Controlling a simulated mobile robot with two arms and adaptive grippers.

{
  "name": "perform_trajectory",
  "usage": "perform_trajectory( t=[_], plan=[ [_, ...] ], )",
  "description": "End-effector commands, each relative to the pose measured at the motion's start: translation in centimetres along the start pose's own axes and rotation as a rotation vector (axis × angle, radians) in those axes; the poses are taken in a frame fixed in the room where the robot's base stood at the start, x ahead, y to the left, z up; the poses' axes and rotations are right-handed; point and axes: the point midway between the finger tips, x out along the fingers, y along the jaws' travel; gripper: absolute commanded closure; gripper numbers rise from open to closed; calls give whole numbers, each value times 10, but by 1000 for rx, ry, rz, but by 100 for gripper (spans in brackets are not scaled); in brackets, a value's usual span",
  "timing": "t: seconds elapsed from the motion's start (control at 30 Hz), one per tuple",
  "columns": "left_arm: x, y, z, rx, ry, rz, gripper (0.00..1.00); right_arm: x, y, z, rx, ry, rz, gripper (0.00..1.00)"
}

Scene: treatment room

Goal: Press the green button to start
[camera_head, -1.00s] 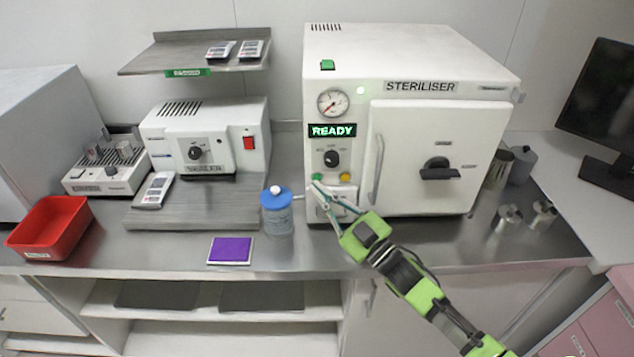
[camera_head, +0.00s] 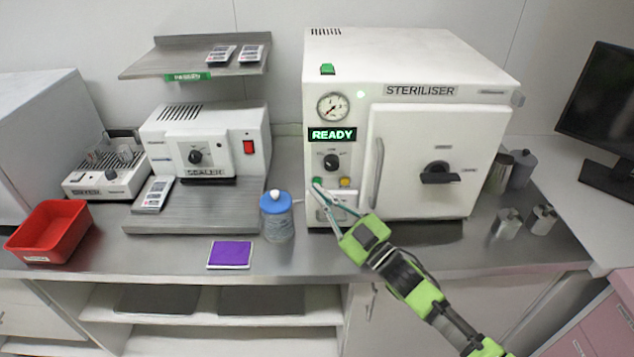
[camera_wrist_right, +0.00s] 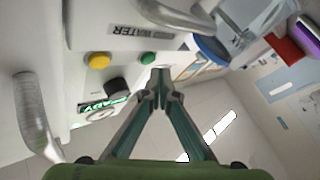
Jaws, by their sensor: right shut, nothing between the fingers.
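The steriliser (camera_head: 340,70) is a white box on the steel counter with its door (camera_head: 425,150) closed and its display (camera_head: 332,135) reading READY. The green button (camera_head: 317,181) sits low on its front panel, left of a yellow button (camera_head: 345,183). My right gripper (camera_head: 317,188) is shut and empty, its tips at or just below the green button. In the right wrist view the fingertips (camera_wrist_right: 160,76) lie beside the green button (camera_wrist_right: 148,58), and the yellow button (camera_wrist_right: 97,60) is further left. Whether the tips touch the button I cannot tell. My left gripper is not in view.
A blue-lidded jar (camera_head: 277,215) stands just left of my right gripper. A purple pad (camera_head: 230,254) lies near the counter's front edge. A sealer (camera_head: 215,130) and a red tray (camera_head: 50,230) are further left. Metal canisters (camera_head: 507,224) stand right of the steriliser.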

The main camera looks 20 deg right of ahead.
Motion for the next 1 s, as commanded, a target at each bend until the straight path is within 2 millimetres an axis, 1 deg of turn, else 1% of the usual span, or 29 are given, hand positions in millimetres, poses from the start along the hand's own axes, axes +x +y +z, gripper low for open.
perform_trajectory(
  t=[0.47,0.77,1.0],
  plan=[
    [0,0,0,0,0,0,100,0,0,0,0,0,0,100],
    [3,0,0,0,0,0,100,6,4,4,0,0,0,100],
    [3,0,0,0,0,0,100,6,4,4,0,0,0,100]
  ],
)
